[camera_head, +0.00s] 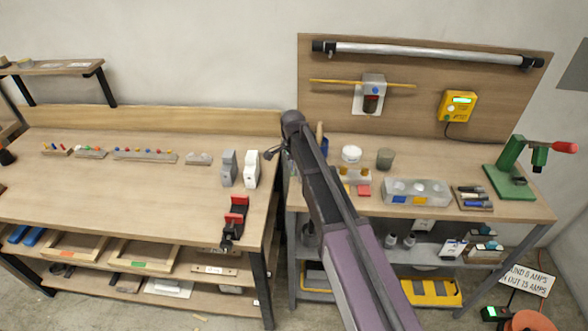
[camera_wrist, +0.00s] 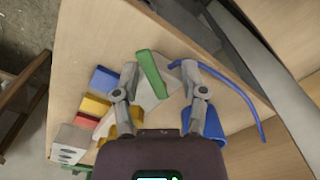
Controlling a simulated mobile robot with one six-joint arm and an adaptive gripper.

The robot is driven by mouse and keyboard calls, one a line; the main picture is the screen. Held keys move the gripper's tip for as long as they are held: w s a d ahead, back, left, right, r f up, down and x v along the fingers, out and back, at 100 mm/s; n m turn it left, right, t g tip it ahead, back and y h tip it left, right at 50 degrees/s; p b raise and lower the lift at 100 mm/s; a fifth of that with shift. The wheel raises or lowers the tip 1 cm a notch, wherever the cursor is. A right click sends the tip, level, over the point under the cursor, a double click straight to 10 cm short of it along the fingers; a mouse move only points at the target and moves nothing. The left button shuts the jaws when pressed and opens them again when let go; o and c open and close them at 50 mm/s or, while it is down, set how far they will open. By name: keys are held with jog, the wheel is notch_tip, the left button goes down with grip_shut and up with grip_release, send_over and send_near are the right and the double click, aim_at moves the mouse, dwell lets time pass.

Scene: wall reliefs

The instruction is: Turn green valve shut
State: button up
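In the wrist view, a green bar-shaped handle (camera_wrist: 152,74), likely the green valve's, lies slantwise over a pale grey-white piece (camera_wrist: 146,98) on the wooden surface. My gripper (camera_wrist: 160,68) is open, with one finger to the left of the green handle and one to the right. Neither finger clearly touches it, and the height gap is hard to judge. A blue hose (camera_wrist: 240,94) curves from near the handle, past the right finger, to the right. In the head view my arm covers this part of the bench, and I cannot make out the green valve there.
Blue (camera_wrist: 104,79), yellow (camera_wrist: 95,105) and red (camera_wrist: 84,121) blocks and a white box (camera_wrist: 70,143) lie left of the gripper. Further yellow and blue parts sit close under the fingers. The head view shows a right workbench (camera_head: 440,208) and a green press (camera_head: 511,170).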

jog(key=m, duration=0.2)
jog(key=w+m, duration=0.1)
jog(key=shift+w+a+m, duration=0.15)
jog(key=shift+a+m, duration=0.2)
jog(key=shift+m, duration=0.05)
jog(key=m, duration=0.2)
jog(key=w+m, duration=0.1)
jog(key=shift+w+m, duration=0.15)
jog(key=shift+m, duration=0.25)
notch_tip(320, 180, up, 14)
jog(key=p, duration=1.4)
jog(key=s+d+f+n+b, duration=0.9)
jog(key=s+d, duration=0.2)
jog(key=s, duration=0.3)
jog(key=s+d+f+n+b, duration=0.8)
jog(key=s+d, duration=0.3)
jog(key=s, duration=0.2)
jog(key=shift+s+d+f+n+b, duration=0.2)
jog(key=shift+s+f+n+b, duration=0.2)
jog(key=shift+n, duration=0.3)
jog(key=shift+d, duration=0.15)
